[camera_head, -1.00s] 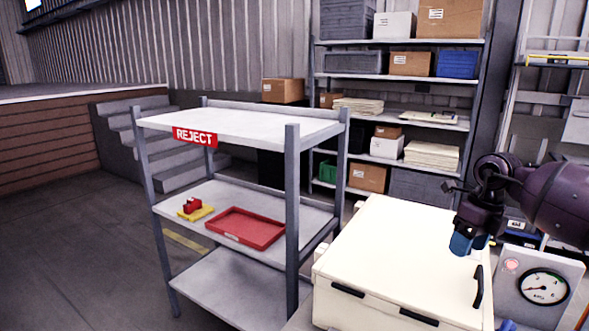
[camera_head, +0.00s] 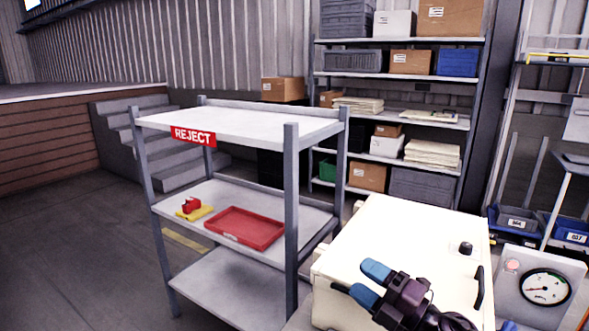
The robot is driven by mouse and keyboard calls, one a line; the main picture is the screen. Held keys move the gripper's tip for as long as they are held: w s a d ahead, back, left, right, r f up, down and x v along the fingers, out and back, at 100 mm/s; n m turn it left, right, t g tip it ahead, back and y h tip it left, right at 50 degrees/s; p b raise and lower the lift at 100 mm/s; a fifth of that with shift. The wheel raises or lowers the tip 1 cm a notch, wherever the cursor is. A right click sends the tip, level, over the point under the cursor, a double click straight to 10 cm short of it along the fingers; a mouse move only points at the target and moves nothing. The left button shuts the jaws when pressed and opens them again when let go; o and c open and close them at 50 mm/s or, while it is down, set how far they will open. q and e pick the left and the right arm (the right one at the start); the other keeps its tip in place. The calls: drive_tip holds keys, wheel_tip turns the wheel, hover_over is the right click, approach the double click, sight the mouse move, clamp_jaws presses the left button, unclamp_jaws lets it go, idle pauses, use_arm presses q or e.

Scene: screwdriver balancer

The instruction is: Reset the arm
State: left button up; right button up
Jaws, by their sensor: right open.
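My right gripper (camera_head: 366,284) is at the lower right, in front of and above the cream box (camera_head: 385,240). Its two blue-tipped fingers stand apart with nothing between them, pointing left. A small dark knob (camera_head: 465,248) stands on the box's lid, clear of the gripper. Part of the box's front is hidden behind the gripper. My left gripper is not in view.
A grey cart marked REJECT (camera_head: 290,200) stands left of the box, with a red tray (camera_head: 244,228) and a red and yellow item (camera_head: 193,208) on its middle shelf. A gauge panel (camera_head: 543,287) is at the right. Loaded shelves (camera_head: 400,78) stand behind.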

drive_tip(key=s+d+f+m+t+h, duration=0.1)
drive_tip(key=s+d+f+m+h, duration=0.4)
drive_tip(key=m+h, duration=0.45)
drive_tip(key=s+d+f+m+h, duration=0.4)
drive_tip(key=d+f+m+h, duration=0.25)
drive_tip(key=m, duration=0.55)
drive_tip(key=s+d+f+m+g, duration=0.1)
drive_tip(key=s+f+m+g, duration=0.3)
drive_tip(key=s, duration=0.7)
drive_tip(key=s+d+f+m+g, duration=0.2)
drive_tip(key=s+f+g, duration=0.2)
drive_tip(key=s+g, duration=0.45)
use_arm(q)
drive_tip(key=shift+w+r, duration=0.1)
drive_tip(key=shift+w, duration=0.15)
use_arm(e)
drive_tip(key=w+f+t, duration=0.5)
drive_tip(key=f+t, duration=0.4)
drive_tip(key=f, duration=0.1)
drive_tip(key=shift+w+f+t, duration=0.3)
drive_tip(key=shift+w+t, duration=0.05)
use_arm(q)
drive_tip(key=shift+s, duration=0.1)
use_arm(e)
drive_tip(key=shift+a+n, duration=0.1)
drive_tip(key=shift+n, duration=0.15)
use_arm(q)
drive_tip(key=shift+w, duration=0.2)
use_arm(e)
drive_tip(key=shift+c, duration=0.3)
